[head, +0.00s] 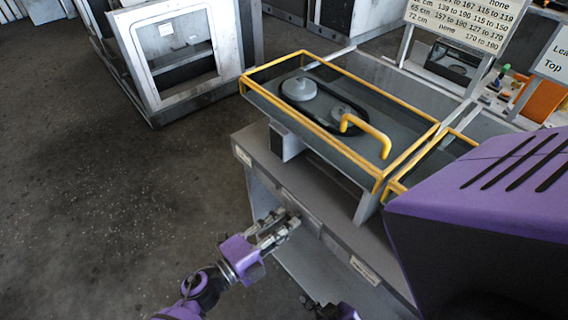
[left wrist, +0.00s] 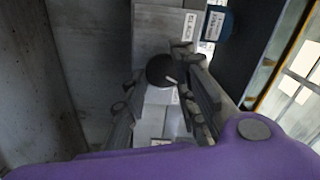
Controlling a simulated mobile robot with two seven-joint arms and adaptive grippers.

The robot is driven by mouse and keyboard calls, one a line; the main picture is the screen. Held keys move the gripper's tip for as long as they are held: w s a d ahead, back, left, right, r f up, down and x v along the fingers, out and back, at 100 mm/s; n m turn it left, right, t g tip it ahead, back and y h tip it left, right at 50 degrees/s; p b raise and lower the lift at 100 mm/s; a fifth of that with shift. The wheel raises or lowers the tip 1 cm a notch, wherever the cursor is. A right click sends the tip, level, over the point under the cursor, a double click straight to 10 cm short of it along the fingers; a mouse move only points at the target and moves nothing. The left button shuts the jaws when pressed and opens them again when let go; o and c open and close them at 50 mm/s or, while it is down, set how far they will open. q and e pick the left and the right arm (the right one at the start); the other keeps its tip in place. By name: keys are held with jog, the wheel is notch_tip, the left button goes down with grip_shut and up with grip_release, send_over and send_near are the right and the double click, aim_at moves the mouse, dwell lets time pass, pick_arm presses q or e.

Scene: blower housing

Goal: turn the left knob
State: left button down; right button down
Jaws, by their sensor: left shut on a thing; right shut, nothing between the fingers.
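A round black knob (left wrist: 161,70) with a short pale mark on its face shows in the left wrist view, on a light panel. My left gripper (left wrist: 165,88) has its fingers around it, one on each side, and is shut on it. In the head view my left gripper (head: 280,226) is at the front face of the grey housing (head: 315,210), below the belt guard. The knob is hidden there behind the fingers. My right gripper (head: 322,309) is shut and empty at the bottom edge of the head view, partly cut off. I cannot make out a second knob.
A yellow-edged guard (head: 330,155) with pulleys, a belt and a bent yellow handle (head: 365,134) tops the housing. A white-framed cabinet (head: 185,55) stands at the back left. Signboards (head: 462,22) stand at the back right. The floor (head: 120,220) at left is clear.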

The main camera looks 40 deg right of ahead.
pick_arm(q)
jog(key=c, duration=1.6)
grip_release()
jog(key=shift+s+a+f, duration=0.15)
jog(key=shift+f, duration=0.4)
jog(key=shift+o, duration=0.3)
jog(key=shift+r, duration=0.1)
jog(key=shift+r, duration=0.15)
jog(key=a, duration=1.2)
jog(key=shift+s, duration=0.4)
